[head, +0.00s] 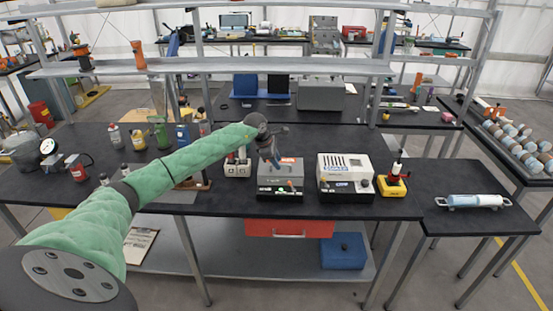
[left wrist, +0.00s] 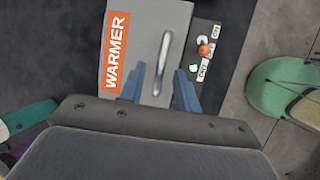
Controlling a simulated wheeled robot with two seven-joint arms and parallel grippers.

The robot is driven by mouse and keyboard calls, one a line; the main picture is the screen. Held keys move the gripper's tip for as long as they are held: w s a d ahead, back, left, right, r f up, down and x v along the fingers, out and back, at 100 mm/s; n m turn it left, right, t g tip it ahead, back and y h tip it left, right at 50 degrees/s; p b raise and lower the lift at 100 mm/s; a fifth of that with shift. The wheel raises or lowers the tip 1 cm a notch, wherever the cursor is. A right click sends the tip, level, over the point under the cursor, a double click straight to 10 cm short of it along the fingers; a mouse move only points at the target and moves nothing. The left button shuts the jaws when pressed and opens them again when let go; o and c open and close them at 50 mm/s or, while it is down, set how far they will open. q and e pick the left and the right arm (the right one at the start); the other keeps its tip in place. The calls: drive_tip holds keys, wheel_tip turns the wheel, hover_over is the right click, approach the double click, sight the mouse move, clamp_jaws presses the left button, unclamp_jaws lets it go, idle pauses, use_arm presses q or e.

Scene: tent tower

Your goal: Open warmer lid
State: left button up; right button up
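The warmer (head: 281,184) is a grey box with a dark front panel on the black workbench. In the left wrist view its grey lid (left wrist: 145,35) carries an orange WARMER label and a silver bar handle (left wrist: 164,60). The lid looks shut. My left gripper (head: 274,161) is above the warmer, partly covering its top. In the left wrist view my left gripper (left wrist: 160,72) has its blue fingers apart, one on each side of the lower part of the handle. Whether they touch it cannot be told. My right gripper is in neither view.
A white device (head: 345,175) stands close to the right of the warmer, with a yellow-based red tool (head: 391,184) beyond it. A small white unit (head: 237,167) stands to the left. A shelf (head: 210,67) spans above the bench. Several bottles stand further left.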

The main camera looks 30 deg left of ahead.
use_arm(q)
clamp_jaws()
drive_tip(key=shift+w, duration=0.1)
idle(0.3)
